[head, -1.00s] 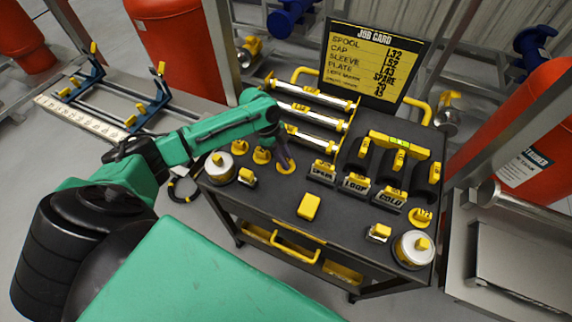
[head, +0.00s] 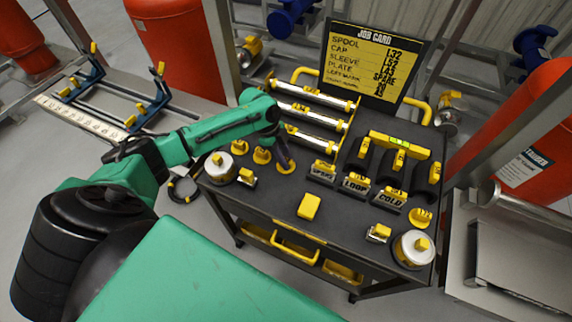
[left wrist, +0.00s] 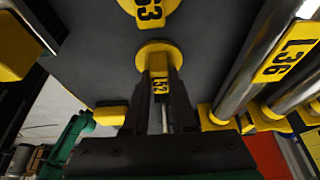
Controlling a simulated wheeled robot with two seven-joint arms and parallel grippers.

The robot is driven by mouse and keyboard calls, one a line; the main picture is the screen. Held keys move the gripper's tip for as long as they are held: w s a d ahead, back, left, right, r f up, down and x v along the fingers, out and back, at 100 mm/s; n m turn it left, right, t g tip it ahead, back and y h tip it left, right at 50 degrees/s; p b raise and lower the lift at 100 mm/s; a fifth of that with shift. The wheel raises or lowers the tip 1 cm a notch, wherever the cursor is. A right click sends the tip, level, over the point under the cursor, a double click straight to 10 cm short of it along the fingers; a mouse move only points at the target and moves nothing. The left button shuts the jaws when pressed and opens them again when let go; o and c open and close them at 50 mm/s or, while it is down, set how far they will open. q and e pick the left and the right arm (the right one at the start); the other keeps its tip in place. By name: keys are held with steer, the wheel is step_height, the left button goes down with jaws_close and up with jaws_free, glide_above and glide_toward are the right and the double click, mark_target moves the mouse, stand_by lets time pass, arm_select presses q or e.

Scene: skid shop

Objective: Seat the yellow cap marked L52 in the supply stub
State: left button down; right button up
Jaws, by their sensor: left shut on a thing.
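The yellow cap marked L52 (left wrist: 160,82) has a round flange and an upright grip tab with the number on it. It rests on the dark cart top; its flange also shows in the head view (head: 286,168) under my gripper. My left gripper (head: 281,156) reaches down to it from above. In the left wrist view the two dark fingers (left wrist: 158,100) are shut on the cap's tab, one on each side. I cannot tell which part in view is the supply stub. My right gripper is not in view.
Another yellow cap (left wrist: 150,8) sits close by. Silver spools with yellow ends, one marked L36 (left wrist: 288,48), lie beside the gripper. The job card (head: 376,62) stands at the cart's back. Dark sleeves (head: 395,165) and a yellow block (head: 309,206) share the cart top.

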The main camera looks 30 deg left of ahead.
arm_select(q)
steer(key=shift+r, duration=0.15)
step_height(320, 180, up, 7)
steer(key=p, duration=0.7)
stand_by(0.4)
